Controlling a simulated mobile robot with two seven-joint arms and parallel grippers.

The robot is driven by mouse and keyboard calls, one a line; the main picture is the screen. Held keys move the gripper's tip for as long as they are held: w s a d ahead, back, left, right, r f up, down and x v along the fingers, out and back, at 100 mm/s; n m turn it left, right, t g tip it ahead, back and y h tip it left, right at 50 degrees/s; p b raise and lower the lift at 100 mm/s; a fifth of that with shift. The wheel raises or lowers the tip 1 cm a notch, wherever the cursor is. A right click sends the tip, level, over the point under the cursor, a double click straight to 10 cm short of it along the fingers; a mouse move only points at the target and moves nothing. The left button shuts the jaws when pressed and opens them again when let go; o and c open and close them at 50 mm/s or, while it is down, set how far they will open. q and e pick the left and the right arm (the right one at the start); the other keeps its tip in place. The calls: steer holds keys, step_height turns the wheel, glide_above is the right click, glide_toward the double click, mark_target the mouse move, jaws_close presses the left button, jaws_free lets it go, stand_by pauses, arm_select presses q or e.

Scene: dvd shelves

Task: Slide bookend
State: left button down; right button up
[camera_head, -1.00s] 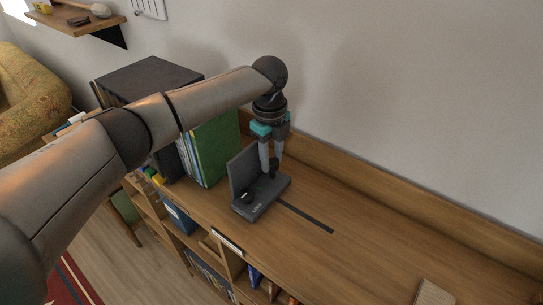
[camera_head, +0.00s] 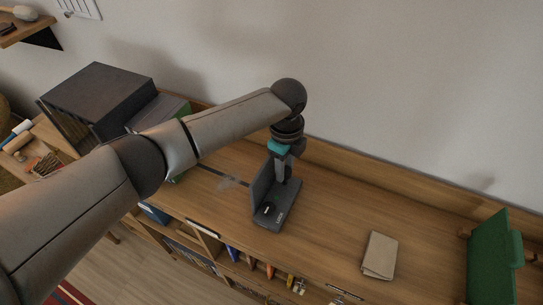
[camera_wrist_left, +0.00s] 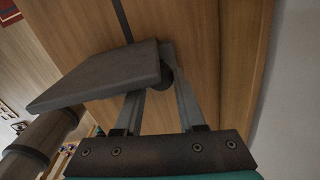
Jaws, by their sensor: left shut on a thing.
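The dark grey bookend (camera_head: 275,217) stands upright on the wooden shelf top (camera_head: 335,215), its flat foot down on the wood. My left gripper (camera_head: 283,181) points down at the bookend's knob and is shut on it. In the left wrist view the bookend's plate (camera_wrist_left: 95,77) lies left of my fingers, and part of the round knob (camera_wrist_left: 168,78) shows between the fingertips. A dark strip (camera_head: 219,176) on the wood runs to the left of the bookend and also shows in the left wrist view (camera_wrist_left: 122,20). My right gripper is out of view.
A tan notebook (camera_head: 380,255) lies to the right, and a green upright object (camera_head: 490,262) stands at the far right. Bare wood lies between bookend and notebook.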

arm_select(q)
steer(key=shift+s+d, duration=0.1)
steer(key=shift+d, duration=0.1)
steer(key=c, duration=0.5)
jaws_free()
steer(key=shift+a, duration=0.1)
step_height(320, 180, up, 15)
steer(key=shift+s+r, duration=0.15)
steer(key=shift+s, duration=0.1)
steer(key=shift+a, duration=0.1)
